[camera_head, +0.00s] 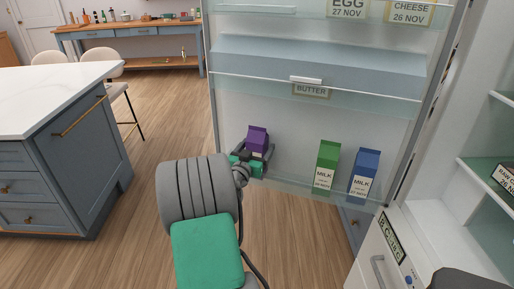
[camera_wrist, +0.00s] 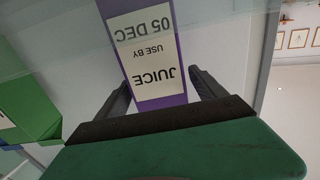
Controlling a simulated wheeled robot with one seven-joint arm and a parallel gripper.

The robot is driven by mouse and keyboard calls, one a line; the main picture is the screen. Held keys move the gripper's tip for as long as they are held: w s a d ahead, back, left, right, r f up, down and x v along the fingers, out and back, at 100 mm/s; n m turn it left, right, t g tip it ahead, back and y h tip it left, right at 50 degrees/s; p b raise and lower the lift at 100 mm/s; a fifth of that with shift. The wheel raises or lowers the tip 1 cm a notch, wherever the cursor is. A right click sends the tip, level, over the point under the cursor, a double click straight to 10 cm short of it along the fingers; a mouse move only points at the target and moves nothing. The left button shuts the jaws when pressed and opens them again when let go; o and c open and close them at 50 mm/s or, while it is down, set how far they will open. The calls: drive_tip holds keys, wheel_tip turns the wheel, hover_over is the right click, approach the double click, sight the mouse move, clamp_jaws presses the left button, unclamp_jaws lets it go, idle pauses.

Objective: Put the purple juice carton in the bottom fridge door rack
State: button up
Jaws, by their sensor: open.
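The purple juice carton (camera_head: 258,137) stands in the bottom fridge door rack (camera_head: 300,190), at its left end. In the wrist view the carton's label (camera_wrist: 145,50) reads "JUICE, USE BY 05 DEC" upside down. My gripper (camera_head: 255,160) is at the carton, and its green and dark body hides the carton's lower part in the head view. In the wrist view my gripper (camera_wrist: 160,92) has one dark finger on each side of the carton. The fingers are open, with a gap showing beside the carton.
A green milk carton (camera_head: 327,165) and a blue milk carton (camera_head: 364,172) stand to the right in the same rack. The butter compartment (camera_head: 320,65) is above. An island counter (camera_head: 60,100) stands at left, with wood floor between it and the door.

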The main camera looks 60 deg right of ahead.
drive_tip(key=s+a+b, duration=0.1)
drive_tip(key=a+b, duration=0.2)
drive_tip(key=a, duration=0.9)
drive_tip(key=w+a+f+n+t+y, duration=0.1)
drive_tip(key=w+a+f+n+y, duration=0.1)
drive_tip(key=w+a+f+y, duration=0.3)
drive_tip(key=w+a+f+n+t+y, duration=0.1)
drive_tip(key=w+a, duration=0.1)
drive_tip(key=a, duration=0.4)
drive_tip(key=w+a+f+n+y, duration=0.2)
drive_tip(key=w+a+f+y, duration=0.15)
drive_tip(key=a, duration=0.25)
drive_tip(key=s+a+n+y, duration=0.1)
drive_tip(key=a+n+y, duration=0.2)
drive_tip(key=a, duration=0.6)
drive_tip(key=s+a+n+g+y, duration=0.1)
drive_tip(key=s+a+n+y, duration=0.1)
drive_tip(key=a+n, duration=0.3)
drive_tip(key=s+a+n+y, duration=0.2)
drive_tip(key=a+n+y, duration=0.1)
drive_tip(key=a, duration=1)
drive_tip(key=shift+s+a+n+g+y, duration=0.3)
drive_tip(key=shift+a+n+y, duration=0.1)
drive_tip(key=shift+n, duration=0.2)
drive_tip(key=shift+w+r+p, duration=0.1)
drive_tip(key=shift+p, duration=0.25)
